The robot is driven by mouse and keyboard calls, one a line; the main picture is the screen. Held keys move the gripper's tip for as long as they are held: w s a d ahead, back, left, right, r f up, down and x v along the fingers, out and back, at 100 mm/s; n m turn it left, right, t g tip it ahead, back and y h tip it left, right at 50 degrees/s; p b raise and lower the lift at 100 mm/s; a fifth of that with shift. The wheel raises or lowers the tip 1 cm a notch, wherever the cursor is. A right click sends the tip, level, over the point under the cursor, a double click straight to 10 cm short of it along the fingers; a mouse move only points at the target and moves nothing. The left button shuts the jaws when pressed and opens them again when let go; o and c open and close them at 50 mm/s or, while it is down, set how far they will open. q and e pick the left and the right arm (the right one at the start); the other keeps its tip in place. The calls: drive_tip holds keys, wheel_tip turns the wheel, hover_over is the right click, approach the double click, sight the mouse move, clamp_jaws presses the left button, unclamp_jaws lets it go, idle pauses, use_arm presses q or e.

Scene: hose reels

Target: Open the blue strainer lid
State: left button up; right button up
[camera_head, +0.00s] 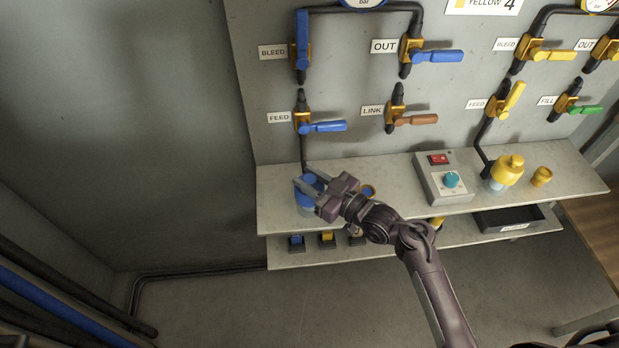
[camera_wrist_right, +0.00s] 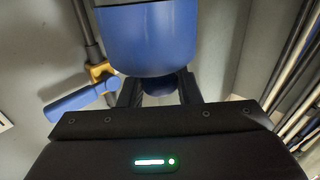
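The blue strainer (camera_head: 306,207) stands on the left end of the bench shelf, below the blue FEED valve. Its blue lid (camera_wrist_right: 148,38) shows large in the wrist view, with a small round knob (camera_wrist_right: 158,86) on the side facing my gripper. My right gripper (camera_head: 303,176) is at the lid, its fingers partly covering it in the head view. In the wrist view its two dark fingers (camera_wrist_right: 160,92) stand on either side of the knob. I cannot tell whether they press on it. The lid looks seated on the strainer. My left gripper is not in view.
A blue FEED lever (camera_head: 325,127) sticks out above the strainer, and a brown LINK lever (camera_head: 416,120) lies to its right. A control box (camera_head: 432,189), a yellow strainer (camera_head: 507,170) and a dark tray (camera_head: 508,222) are farther right. The wall is close behind.

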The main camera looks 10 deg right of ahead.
clamp_jaws()
drive_tip(key=shift+w+r+p, duration=0.1)
drive_tip(key=shift+r+p, duration=0.1)
drive_tip(key=shift+p, duration=0.25)
drive_tip(key=w+m+g+p, duration=0.1)
drive_tip(key=p, duration=0.2)
drive_tip(key=w+r+m+g+h+p, duration=0.1)
drive_tip(key=p, duration=0.2)
drive_tip(key=shift+w+r+h, duration=0.25)
drive_tip(key=shift+w+h, duration=0.05)
drive_tip(key=shift+w+m+g+h+p, duration=0.3)
drive_tip(key=shift+w+m+g+p, duration=0.45)
drive_tip(key=shift+p, duration=0.4)
drive_tip(key=shift+w+f+m+g+p, duration=0.2)
drive_tip(key=shift+w+m+g+p, duration=0.15)
drive_tip(key=shift+g+p, duration=0.1)
